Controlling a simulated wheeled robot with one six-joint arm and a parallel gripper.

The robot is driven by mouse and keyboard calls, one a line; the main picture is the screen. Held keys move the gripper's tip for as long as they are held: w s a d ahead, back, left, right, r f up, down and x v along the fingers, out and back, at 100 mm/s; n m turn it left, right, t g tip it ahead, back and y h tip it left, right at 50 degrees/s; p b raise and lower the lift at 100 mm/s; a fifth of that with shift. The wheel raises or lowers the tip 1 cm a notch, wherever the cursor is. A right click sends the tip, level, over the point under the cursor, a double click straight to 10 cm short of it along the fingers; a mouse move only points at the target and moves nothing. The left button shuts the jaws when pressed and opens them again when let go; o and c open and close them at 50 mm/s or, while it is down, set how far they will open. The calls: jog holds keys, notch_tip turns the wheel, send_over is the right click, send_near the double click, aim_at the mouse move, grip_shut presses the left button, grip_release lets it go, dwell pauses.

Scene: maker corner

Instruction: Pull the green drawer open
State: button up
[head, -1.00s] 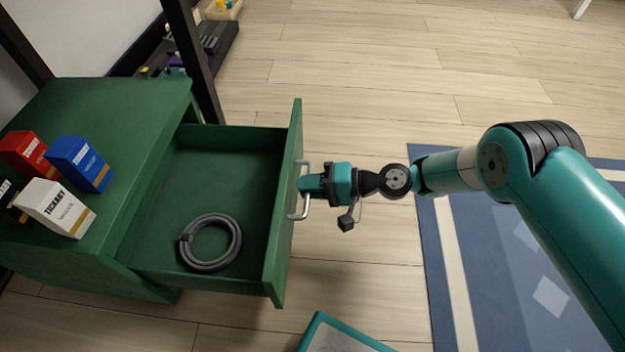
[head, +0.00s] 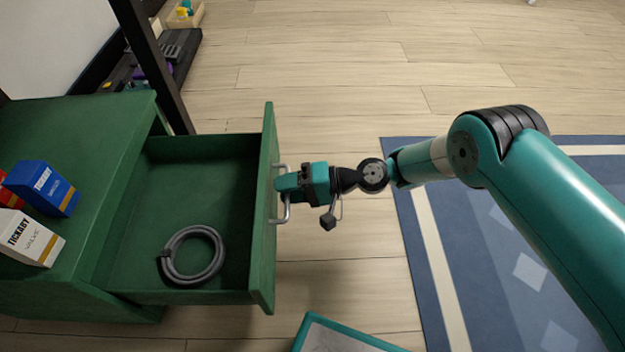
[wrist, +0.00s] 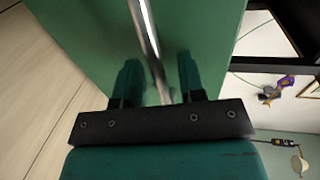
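The green drawer (head: 135,287) stands well out of its green cabinet (head: 90,125). A coiled grey hose (head: 193,257) lies inside it. A metal bar handle (head: 285,215) is on the drawer front (head: 263,250); it also shows in the wrist view (wrist: 147,30). My gripper (head: 282,184) is at the handle, to the right of the drawer front. In the wrist view, the bar runs between the two fingers of my gripper (wrist: 160,75), which are partly closed around it. The exact contact is hard to see.
A blue box (head: 40,187), a white box (head: 28,238) and a partly cut-off red box (head: 8,190) stand on the cabinet top. A dark post (head: 150,65) rises behind the drawer. A teal-rimmed object (head: 345,335) lies at the bottom edge. Open floor and a blue rug (head: 410,260) lie to the right.

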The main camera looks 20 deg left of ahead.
jog(key=p+v, duration=0.6)
jog(key=v, duration=1.1)
jog(key=shift+d+p, duration=0.2)
jog(key=shift+p, duration=0.15)
jog(key=shift+w, duration=0.1)
